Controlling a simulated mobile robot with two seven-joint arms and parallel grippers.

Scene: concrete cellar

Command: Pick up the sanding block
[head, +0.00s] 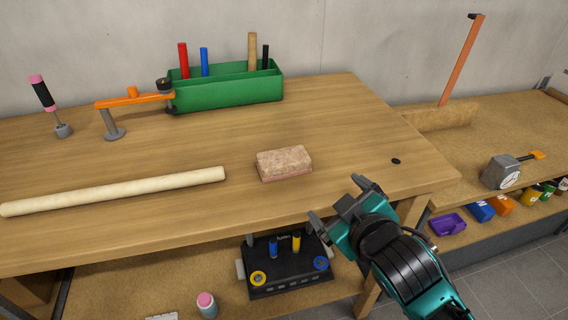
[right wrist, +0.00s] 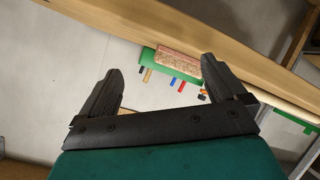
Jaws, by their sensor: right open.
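The sanding block (head: 284,162) is a small brown, speckled cork-like block with a reddish underside. It lies flat on the wooden workbench (head: 290,108), near the middle of the front edge. In the right wrist view the block (right wrist: 188,61) shows beyond and between the fingers. My right gripper (head: 338,200) is open and empty. In the head view it is in front of the bench edge, to the right of and nearer than the block, not touching it. My left gripper is not in view.
A pale wooden rod (head: 115,190) lies left of the block. A green tool caddy (head: 228,92) and an orange clamp (head: 135,99) stand behind it. A small black disc (head: 396,161) lies to the right. A black toolbox (head: 290,275) sits on the lower shelf.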

